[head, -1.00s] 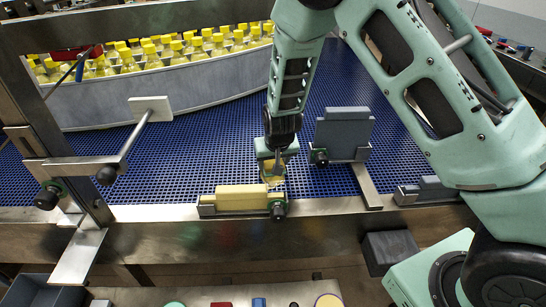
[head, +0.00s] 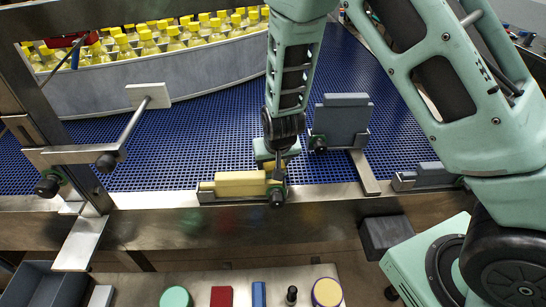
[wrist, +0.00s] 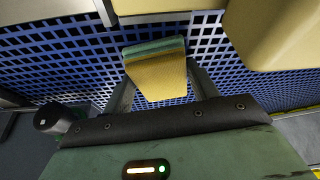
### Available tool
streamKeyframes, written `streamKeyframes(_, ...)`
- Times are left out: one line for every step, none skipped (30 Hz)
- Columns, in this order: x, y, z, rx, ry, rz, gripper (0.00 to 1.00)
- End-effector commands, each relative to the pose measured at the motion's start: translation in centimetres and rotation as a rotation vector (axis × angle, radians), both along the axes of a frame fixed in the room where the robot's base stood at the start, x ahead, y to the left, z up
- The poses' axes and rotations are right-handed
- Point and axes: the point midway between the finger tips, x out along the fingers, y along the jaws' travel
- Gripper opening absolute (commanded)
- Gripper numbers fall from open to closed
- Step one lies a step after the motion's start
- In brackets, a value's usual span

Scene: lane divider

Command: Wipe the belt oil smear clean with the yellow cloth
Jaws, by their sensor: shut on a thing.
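My gripper (head: 276,160) points down at the near edge of the blue belt (head: 190,150), just behind the yellow block's rail fitting. It is shut on the yellow cloth (wrist: 160,78). In the wrist view the cloth, a folded yellow pad with a green-grey strip at its far edge, sits between the two fingers, over the belt mesh. In the head view the cloth is mostly hidden by the block, the knob and the gripper. I cannot make out the oil smear in either view.
A yellow block (head: 238,184) in a metal holder stands close to my gripper on the near rail. A grey block (head: 342,118) stands to the right. A rod with a pale pad (head: 147,92) reaches in at left. Yellow-capped bottles (head: 150,40) stand behind a curved wall.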

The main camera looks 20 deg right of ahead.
Motion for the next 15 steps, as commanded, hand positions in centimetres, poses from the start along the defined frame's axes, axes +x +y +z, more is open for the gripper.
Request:
streamKeyframes(-0.1,0.1,0.0,0.000,0.001,0.001,0.40)
streamKeyframes(-0.2,0.1,0.0,0.000,0.000,0.001,0.40)
streamKeyframes(-0.3,0.1,0.0,0.000,0.000,0.001,0.40)
streamKeyframes(-0.5,0.2,0.0,0.001,0.000,0.001,0.40)
streamKeyframes(-0.7,0.3,0.0,-0.001,0.000,0.002,0.40)
streamKeyframes(-1.0,0.4,0.0,-0.001,0.001,0.002,0.40)
streamKeyframes(-1.2,0.4,0.0,0.000,0.001,0.002,0.40)
streamKeyframes(-1.5,0.5,0.0,0.000,0.001,0.002,0.40)
streamKeyframes(-1.8,0.6,0.0,0.000,0.001,0.001,0.40)
streamKeyframes(-2.0,0.7,0.0,0.000,0.000,0.001,0.40)
streamKeyframes(-2.3,0.7,0.0,0.000,0.000,0.000,0.40)
streamKeyframes(-2.6,0.9,-0.1,0.000,0.001,0.000,0.40)
streamKeyframes(-2.9,1.0,-0.1,0.000,0.001,0.001,0.40)
streamKeyframes(-3.1,1.0,-0.1,0.000,0.002,0.002,0.40)
streamKeyframes(-3.5,1.2,-0.1,-0.001,0.003,0.004,0.40)
